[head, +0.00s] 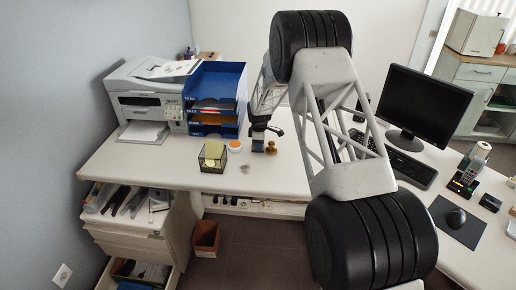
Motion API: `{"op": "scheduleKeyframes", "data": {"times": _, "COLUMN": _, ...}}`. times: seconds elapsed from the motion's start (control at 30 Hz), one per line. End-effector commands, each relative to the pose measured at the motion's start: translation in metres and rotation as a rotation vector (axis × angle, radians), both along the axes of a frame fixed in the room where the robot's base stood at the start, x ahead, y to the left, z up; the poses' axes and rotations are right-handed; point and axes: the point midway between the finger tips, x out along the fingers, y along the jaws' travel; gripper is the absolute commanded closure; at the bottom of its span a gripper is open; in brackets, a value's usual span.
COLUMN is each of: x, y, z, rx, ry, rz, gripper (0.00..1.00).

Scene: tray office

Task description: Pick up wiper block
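My gripper (264,130) is black and small in the head view, low over the back part of the white desk (170,165). A small dark block-like shape (257,146) shows directly under it and may be the wiper block. I cannot tell whether the fingers touch it, or whether they are open or shut. A brown stamp-like object (271,148) stands just to its right.
A clear box with yellow notes (213,157) and a round orange-and-white container (235,146) stand left of the gripper. Blue stacked trays (215,98) and a printer (150,100) are behind to the left. A monitor (425,103) and keyboard (410,168) are right.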

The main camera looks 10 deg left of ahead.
Motion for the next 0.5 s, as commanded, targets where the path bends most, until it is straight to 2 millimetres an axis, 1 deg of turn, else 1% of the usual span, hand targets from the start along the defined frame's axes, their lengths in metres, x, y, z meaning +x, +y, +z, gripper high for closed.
{"op": "scheduleKeyframes", "data": {"times": 0.03, "x": 0.0, "y": 0.0, "z": 0.0, "rx": 0.0, "ry": 0.0, "rz": 0.0, "gripper": 0.81}}
{"op": "scheduleKeyframes", "data": {"times": 0.1, "x": 0.0, "y": 0.0, "z": 0.0001, "rx": 0.0, "ry": 0.0, "rz": 0.0, "gripper": 0.92}}
{"op": "scheduleKeyframes", "data": {"times": 0.13, "x": 0.0001, "y": 0.0, "z": 0.0002, "rx": 0.0, "ry": 0.0, "rz": 0.0, "gripper": 0.92}}
{"op": "scheduleKeyframes", "data": {"times": 0.17, "x": 0.0001, "y": 0.0, "z": 0.0002, "rx": 0.0, "ry": 0.0, "rz": 0.0, "gripper": 0.95}}
{"op": "scheduleKeyframes", "data": {"times": 0.5, "x": 0.0003, "y": 0.0001, "z": 0.004, "rx": 0.0, "ry": -0.001, "rz": 0.0, "gripper": 0.96}}
